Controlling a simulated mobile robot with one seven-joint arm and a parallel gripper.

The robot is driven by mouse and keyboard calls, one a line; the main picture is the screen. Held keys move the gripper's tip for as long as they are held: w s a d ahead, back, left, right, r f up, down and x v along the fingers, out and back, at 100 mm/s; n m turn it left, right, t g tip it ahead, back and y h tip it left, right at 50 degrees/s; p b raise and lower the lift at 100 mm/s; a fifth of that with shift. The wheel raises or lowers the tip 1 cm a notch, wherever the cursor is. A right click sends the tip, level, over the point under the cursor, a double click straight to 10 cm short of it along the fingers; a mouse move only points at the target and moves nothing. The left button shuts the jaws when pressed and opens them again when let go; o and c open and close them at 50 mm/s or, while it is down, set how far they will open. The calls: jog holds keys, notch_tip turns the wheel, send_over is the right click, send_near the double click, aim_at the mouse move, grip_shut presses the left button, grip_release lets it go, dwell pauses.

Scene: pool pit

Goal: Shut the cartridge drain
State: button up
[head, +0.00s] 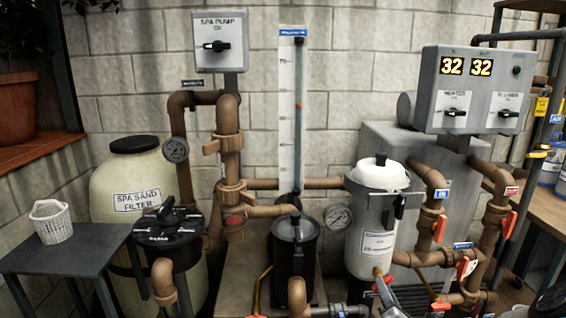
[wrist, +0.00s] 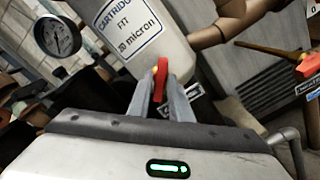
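The cartridge filter (head: 370,238) is a pale upright canister with a white lid, right of centre in the head view. Its labelled body (wrist: 150,32) fills the upper middle of the wrist view. The red drain handle (wrist: 160,80) sits below the label there. It shows small and red under the canister in the head view (head: 384,286). My gripper (wrist: 161,82) has its two grey fingers close on either side of this handle, seemingly touching it. The drain's valve body is hidden behind the fingers in the wrist view.
A round pressure gauge (head: 338,217) is left of the canister, also in the wrist view (wrist: 58,36). Brown pipes with red handles (head: 439,228) stand close on the right. A black pump strainer (head: 294,245) stands to the left. Space around the drain is tight.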

grip_shut()
jog(key=m+p, duration=0.2)
jog(key=m, duration=0.7)
jog(key=o, duration=0.8)
grip_release()
jog(key=shift+s+d+p, duration=0.1)
jog(key=shift+s+p, duration=1.8)
jog(key=shift+s, duration=1.65)
